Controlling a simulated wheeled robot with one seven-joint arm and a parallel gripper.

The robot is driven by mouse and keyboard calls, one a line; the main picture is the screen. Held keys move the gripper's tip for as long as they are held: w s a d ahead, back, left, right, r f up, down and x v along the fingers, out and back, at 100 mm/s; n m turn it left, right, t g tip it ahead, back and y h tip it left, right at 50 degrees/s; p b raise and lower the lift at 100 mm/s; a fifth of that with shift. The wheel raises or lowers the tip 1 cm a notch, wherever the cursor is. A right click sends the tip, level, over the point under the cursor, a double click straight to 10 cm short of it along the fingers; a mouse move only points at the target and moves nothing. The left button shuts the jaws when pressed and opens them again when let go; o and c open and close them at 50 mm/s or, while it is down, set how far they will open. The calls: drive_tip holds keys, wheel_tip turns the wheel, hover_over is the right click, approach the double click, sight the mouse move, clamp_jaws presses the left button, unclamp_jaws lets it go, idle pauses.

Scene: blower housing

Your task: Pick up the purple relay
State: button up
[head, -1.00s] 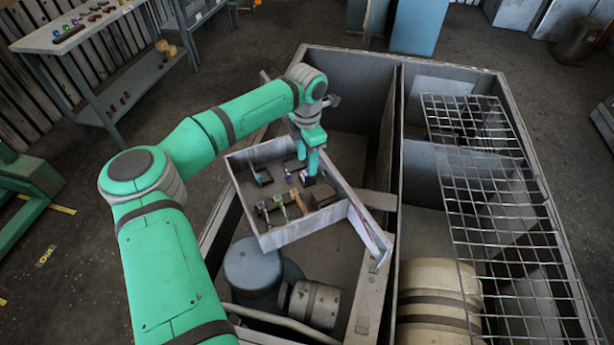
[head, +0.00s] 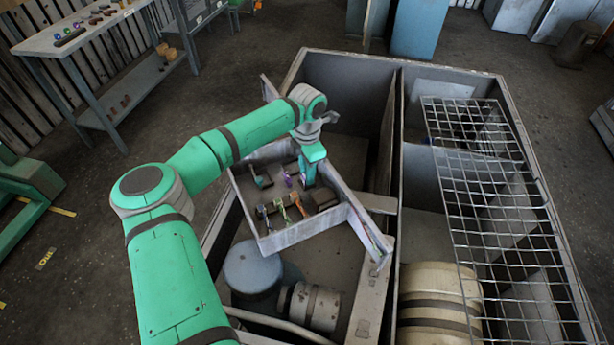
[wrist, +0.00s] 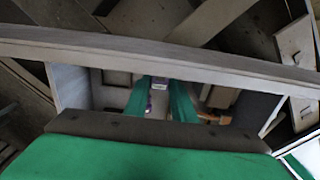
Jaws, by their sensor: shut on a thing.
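My gripper (head: 308,181) points down into the open grey tray (head: 290,240), near its back right side. In the wrist view my gripper (wrist: 163,98) is shut on a small block with a pale purple face, the purple relay (wrist: 160,84), between the fingertips. In the head view the fingers hide the held relay. Another small purple piece (head: 289,181) lies just left of the fingers; it also shows beside the left finger in the wrist view (wrist: 149,107). I cannot tell whether the held relay is clear of the tray floor.
The tray also holds green (head: 281,212) and orange (head: 297,200) parts and dark blocks. Its walls stand close around my gripper. A blue-grey motor (head: 252,272) lies in front, and a wire grid (head: 490,200) covers the right bay.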

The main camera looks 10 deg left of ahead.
drive_tip(key=shift+r, duration=0.15)
drive_tip(key=shift+r, duration=0.6)
drive_tip(key=s+d+r, duration=1)
drive_tip(key=r, duration=0.1)
drive_tip(key=shift+r, duration=0.25)
